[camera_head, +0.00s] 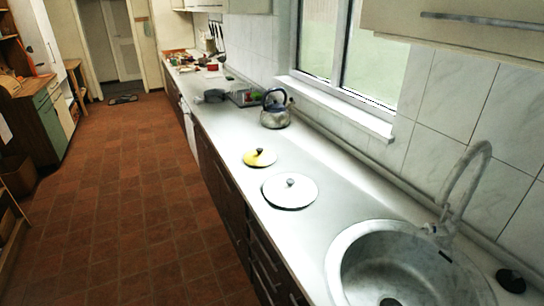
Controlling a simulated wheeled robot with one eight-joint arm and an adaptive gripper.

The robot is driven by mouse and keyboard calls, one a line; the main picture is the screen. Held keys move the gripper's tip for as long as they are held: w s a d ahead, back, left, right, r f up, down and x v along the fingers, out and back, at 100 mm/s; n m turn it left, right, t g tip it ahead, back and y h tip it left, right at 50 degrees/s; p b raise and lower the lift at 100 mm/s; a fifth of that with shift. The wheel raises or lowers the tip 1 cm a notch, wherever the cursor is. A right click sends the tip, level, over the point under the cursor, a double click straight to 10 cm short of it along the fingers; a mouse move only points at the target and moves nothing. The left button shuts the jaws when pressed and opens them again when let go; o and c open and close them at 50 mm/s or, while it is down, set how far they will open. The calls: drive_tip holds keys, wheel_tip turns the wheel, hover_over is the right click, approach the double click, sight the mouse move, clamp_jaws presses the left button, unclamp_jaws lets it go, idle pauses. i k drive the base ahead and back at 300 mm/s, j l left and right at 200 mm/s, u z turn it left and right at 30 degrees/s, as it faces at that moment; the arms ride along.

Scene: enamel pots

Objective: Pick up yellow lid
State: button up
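The yellow lid (260,158) lies on the white countertop, near its front edge. It is small and round, with a dark knob on top, and part of its surface looks pale from glare. A larger white lid (290,192) with a grey knob lies close by, nearer to me and slightly to the right. My gripper and arm are not in view.
A metal kettle (275,117) stands behind the yellow lid, toward the window. A round sink (408,272) with a curved faucet (466,182) is at the near right. Farther along the counter (232,138) are a dish rack and several small items. The tiled floor (120,200) left of the counter is clear.

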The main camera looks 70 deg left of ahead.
sight(260, 158)
drive_tip(key=u, duration=2.6)
drive_tip(key=z, duration=2.05)
drive_tip(key=u, duration=2.05)
drive_tip(key=i+j+z, duration=0.1)
drive_tip(key=z, duration=0.35)
drive_tip(key=i+j+z, duration=0.2)
drive_tip(key=z, duration=0.25)
